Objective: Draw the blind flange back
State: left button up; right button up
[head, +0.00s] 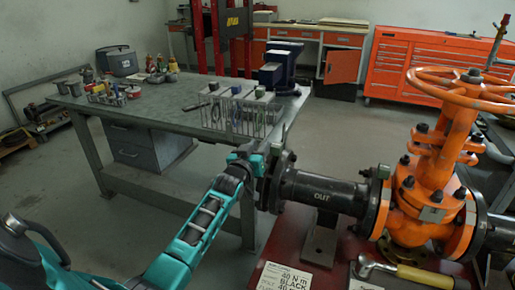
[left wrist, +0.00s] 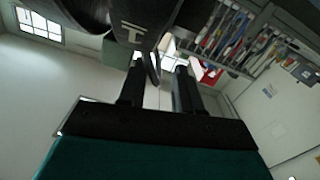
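The dark blind flange (head: 267,186) stands upright at the left end of the black pipe marked OUT (head: 322,192), close against the dark pipe flange (head: 281,180). The join between them is too small to make out. My left gripper (head: 258,152) is at the upper left of the blind flange. In the left wrist view, the two dark fingers of my left gripper (left wrist: 159,84) stand apart. Dark round metal (left wrist: 135,18) fills the top, and a curved rim reaches down between the fingers. A light gap shows beside the right finger; contact is not clear. My right gripper is not in view.
The orange gate valve (head: 425,190) with its handwheel (head: 465,88) stands right of the pipe. A workbench (head: 165,108) with tools stands behind my left arm.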

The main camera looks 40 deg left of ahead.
pick_arm(q)
jog(key=p+v, duration=0.1)
jog(key=v, duration=1.2)
jog(key=shift+w, duration=0.1)
jog(key=s+d+f+m+g+h, duration=0.6)
jog(key=s+d+f+m, duration=0.1)
jog(key=s+d+f, duration=1.1)
jog(key=shift+d+g, duration=0.4)
jog(key=shift+d, duration=0.55)
